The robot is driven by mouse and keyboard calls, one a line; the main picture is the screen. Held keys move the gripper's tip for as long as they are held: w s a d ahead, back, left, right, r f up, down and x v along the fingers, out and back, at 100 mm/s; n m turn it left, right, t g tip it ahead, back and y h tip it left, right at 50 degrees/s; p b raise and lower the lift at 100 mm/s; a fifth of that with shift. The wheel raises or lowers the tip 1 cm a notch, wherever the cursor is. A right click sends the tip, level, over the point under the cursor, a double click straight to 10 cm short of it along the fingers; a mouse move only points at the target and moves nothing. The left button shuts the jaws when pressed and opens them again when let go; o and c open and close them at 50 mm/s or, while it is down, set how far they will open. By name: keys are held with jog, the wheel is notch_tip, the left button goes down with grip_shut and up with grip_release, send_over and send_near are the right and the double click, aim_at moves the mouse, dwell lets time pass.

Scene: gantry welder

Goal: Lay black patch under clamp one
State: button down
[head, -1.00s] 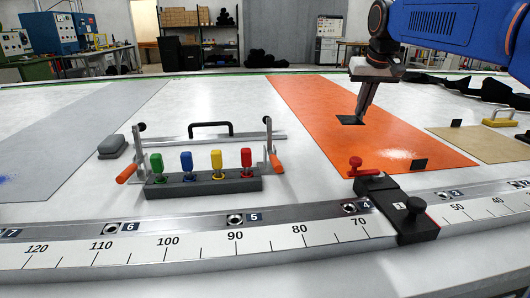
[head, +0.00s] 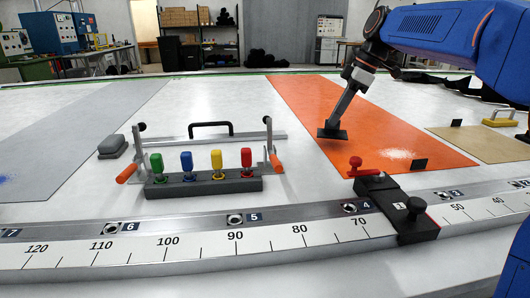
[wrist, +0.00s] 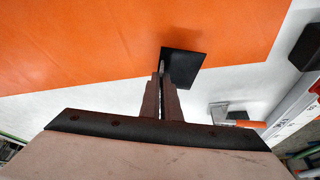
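My gripper (head: 336,122) is shut on a black square patch (head: 332,133), held by its edge. In the head view the patch appears over the left edge of the orange sheet (head: 385,128), seemingly a little raised. In the wrist view the patch (wrist: 185,68) sticks out from my narrow fingers (wrist: 162,75), across the border of orange and white.
A rack of green, blue, yellow and red handled tools (head: 204,184) stands left of the orange sheet, with upright metal clamps beside it. Other small black pieces lie on the orange (head: 420,164) and tan (head: 455,123) sheets.

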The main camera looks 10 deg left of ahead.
jog(key=a+n, duration=0.1)
jog(key=n, duration=0.1)
jog(key=s+a+n+g, duration=0.1)
jog(key=shift+n+g, duration=0.3)
jog(key=shift+n, duration=0.1)
jog(key=shift+s+a, duration=0.1)
jog(key=shift+a, duration=0.15)
jog(key=s+a, duration=0.1)
jog(key=a, duration=0.4)
jog(key=s+a, duration=0.2)
jog(key=a, duration=0.4)
jog(key=s+a, duration=0.2)
jog(key=a, duration=0.3)
jog(key=shift+s+a, duration=0.2)
jog(key=shift+a+f, duration=0.2)
jog(key=shift+f, duration=1.6)
jog(key=shift+f, duration=0.1)
jog(key=c, duration=2)
grip_release()
